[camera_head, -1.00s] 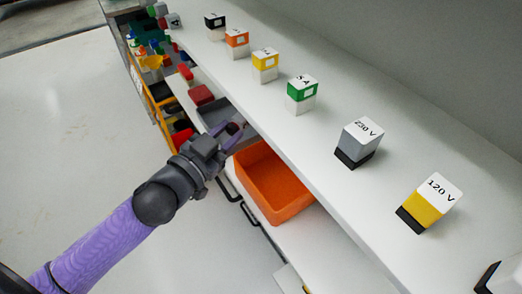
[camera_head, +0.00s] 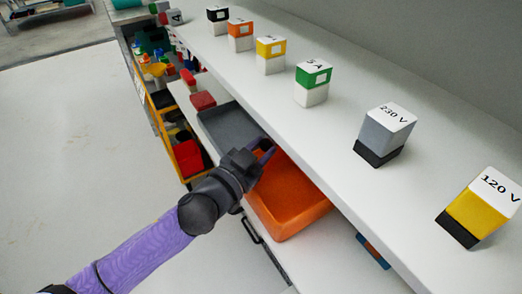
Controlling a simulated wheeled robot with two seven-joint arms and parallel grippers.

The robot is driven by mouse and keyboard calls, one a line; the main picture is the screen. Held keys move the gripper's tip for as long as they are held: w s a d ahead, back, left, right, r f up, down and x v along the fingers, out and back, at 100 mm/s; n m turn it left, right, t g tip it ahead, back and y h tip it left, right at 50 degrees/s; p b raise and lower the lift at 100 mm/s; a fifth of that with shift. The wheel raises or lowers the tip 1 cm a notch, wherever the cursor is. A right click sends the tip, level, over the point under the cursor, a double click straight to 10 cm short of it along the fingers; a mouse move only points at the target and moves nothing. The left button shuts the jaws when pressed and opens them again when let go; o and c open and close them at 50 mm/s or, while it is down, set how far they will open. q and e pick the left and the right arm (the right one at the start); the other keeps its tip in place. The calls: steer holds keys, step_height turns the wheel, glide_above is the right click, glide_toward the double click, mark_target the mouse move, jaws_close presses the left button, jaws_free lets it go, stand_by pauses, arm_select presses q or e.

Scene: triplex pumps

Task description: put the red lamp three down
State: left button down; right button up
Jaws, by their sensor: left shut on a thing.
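My left gripper (camera_head: 264,152) reaches in from the lower left, with its purple fingers over the edge between the grey tray (camera_head: 233,128) and the orange bin (camera_head: 290,198). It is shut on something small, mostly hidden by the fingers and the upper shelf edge. I cannot make out the red lamp clearly; a small dark red thing showed at the fingertips earlier. The bin and tray stand on the lower shelf and the visible part of the bin is empty. My right gripper is not in view.
The white upper shelf (camera_head: 330,130) overhangs the bin and carries a row of labelled blocks, among them a green one (camera_head: 313,76), a grey 230 V one (camera_head: 388,130) and a yellow 120 V one (camera_head: 478,208). A red box (camera_head: 203,101) lies beyond the tray. The floor at left is clear.

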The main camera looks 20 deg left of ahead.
arm_select(q)
steer(key=shift+f+b, duration=0.3)
steer(key=shift+f, duration=0.3)
steer(key=shift+c, duration=2.4)
jaws_free()
steer(key=shift+s+f, duration=0.1)
steer(key=shift+o, duration=0.3)
steer(key=shift+f, duration=0.1)
